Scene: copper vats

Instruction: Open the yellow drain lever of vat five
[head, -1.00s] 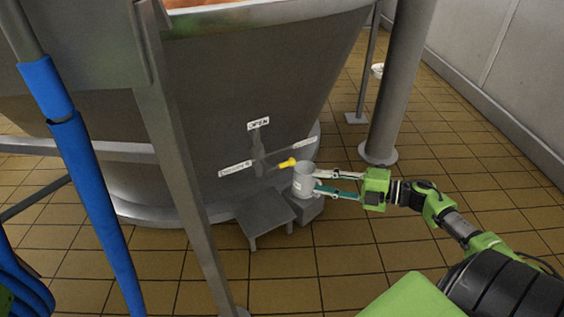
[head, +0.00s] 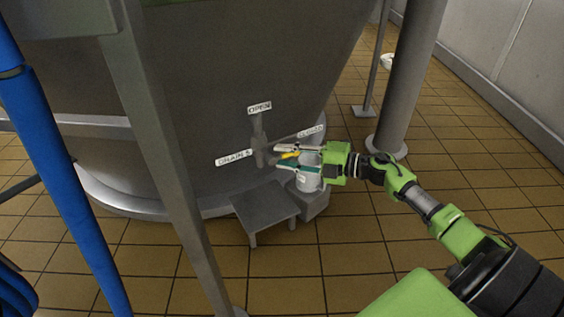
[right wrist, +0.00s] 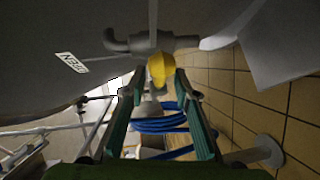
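The lever's yellow end (head: 291,155) sticks out low on the grey vat wall (head: 215,90), just right of the grey drain pipe (head: 260,145) and below the "CLOSED" label (head: 311,131). The "OPEN" label (head: 259,108) is above the pipe and "DRAIN 5" (head: 233,158) is left of it. My right gripper (head: 279,157) reaches in from the right, its fingers apart on either side of the yellow end. In the right wrist view the yellow end (right wrist: 161,68) sits between the fingertips; firm contact on both sides does not show. My left gripper is out of view.
A small grey stool (head: 264,206) stands below the drain. A pale cylindrical container (head: 308,178) on a grey block stands under my right gripper. A grey column (head: 405,80) stands behind at right.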

